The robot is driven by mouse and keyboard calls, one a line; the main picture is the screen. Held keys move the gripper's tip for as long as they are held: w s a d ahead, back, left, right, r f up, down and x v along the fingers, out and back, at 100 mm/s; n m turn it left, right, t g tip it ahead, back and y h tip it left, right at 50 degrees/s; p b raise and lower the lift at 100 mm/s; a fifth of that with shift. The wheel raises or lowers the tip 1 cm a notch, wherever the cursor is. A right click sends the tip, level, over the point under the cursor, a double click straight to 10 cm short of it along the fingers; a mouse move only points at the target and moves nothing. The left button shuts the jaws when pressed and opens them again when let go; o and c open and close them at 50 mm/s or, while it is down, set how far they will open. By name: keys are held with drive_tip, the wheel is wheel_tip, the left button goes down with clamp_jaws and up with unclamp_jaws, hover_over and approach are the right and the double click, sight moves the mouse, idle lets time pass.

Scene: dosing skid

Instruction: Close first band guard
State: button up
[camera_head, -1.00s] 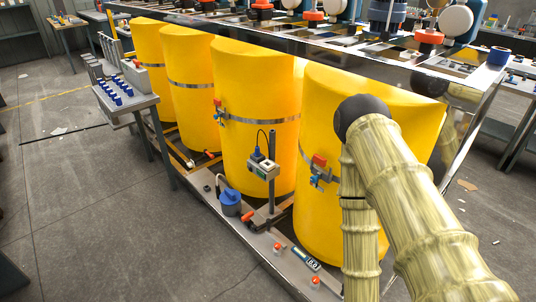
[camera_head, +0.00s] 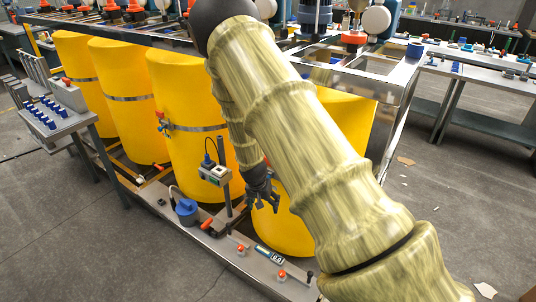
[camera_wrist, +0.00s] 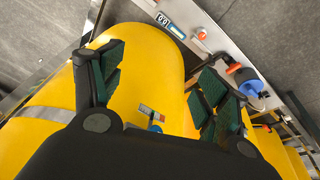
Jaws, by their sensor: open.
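The nearest yellow drum (camera_head: 283,228) stands partly behind my arm in the head view, and its band fitting is hidden there. In the wrist view this drum (camera_wrist: 140,60) fills the space between my fingers. A small red and grey clasp (camera_wrist: 151,112) with a blue part below it shows on the drum, near the palm; its lower part is cut off by my gripper. My gripper (camera_head: 264,200) is open and empty, pointing down in front of the drum. In the wrist view its fingers (camera_wrist: 160,82) are spread apart, with the clasp between and below them.
A post with a grey box (camera_head: 214,175) stands just left of my gripper. A blue-capped pump (camera_head: 187,208) and a small display (camera_head: 270,254) sit on the skid ledge. The floor at left is open.

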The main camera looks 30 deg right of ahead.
drive_tip(key=w+d+r+m+h+p, duration=0.1)
drive_tip(key=w+d+r+m, duration=0.1)
drive_tip(key=w+d+r, duration=0.5)
drive_tip(key=w+r+m+h, duration=0.15)
drive_tip(key=w+r, duration=0.35)
drive_tip(key=r, duration=0.7)
drive_tip(key=shift+m+y, duration=0.35)
drive_tip(key=shift+y, duration=0.2)
drive_tip(key=shift+p+x, duration=1.35)
drive_tip(key=shift+x, duration=4.2)
drive_tip(key=shift+s, duration=0.15)
drive_tip(key=c, duration=1.5)
drive_tip(key=shift+o, duration=0.2)
drive_tip(key=shift+d, duration=0.1)
